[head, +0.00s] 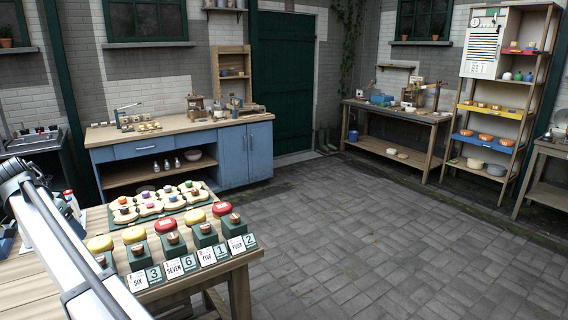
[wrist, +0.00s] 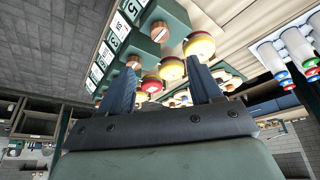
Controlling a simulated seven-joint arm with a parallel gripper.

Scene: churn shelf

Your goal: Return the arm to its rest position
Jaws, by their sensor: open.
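My gripper (wrist: 162,65) shows in the wrist view with its two dark fingers spread apart. Nothing is held between them. Beyond the fingers, the wrist view shows the wooden table with green blocks (wrist: 172,38), red and yellow rounds (wrist: 172,68) and number cards (wrist: 119,24). That view looks tilted or upside down. I see no contact between the fingers and these things. In the head view a pale link of my arm (head: 65,245) runs along the left edge, over the near table's left side. My gripper cannot be made out there.
The near table (head: 215,277) holds green blocks with wooden knobs (head: 172,241), red and yellow rounds, and a board of pale pieces (head: 150,208). Bottles with coloured caps (wrist: 297,50) show in the wrist view. A blue cabinet (head: 235,155), side bench (head: 395,112) and shelf (head: 500,88) stand beyond clear paving.

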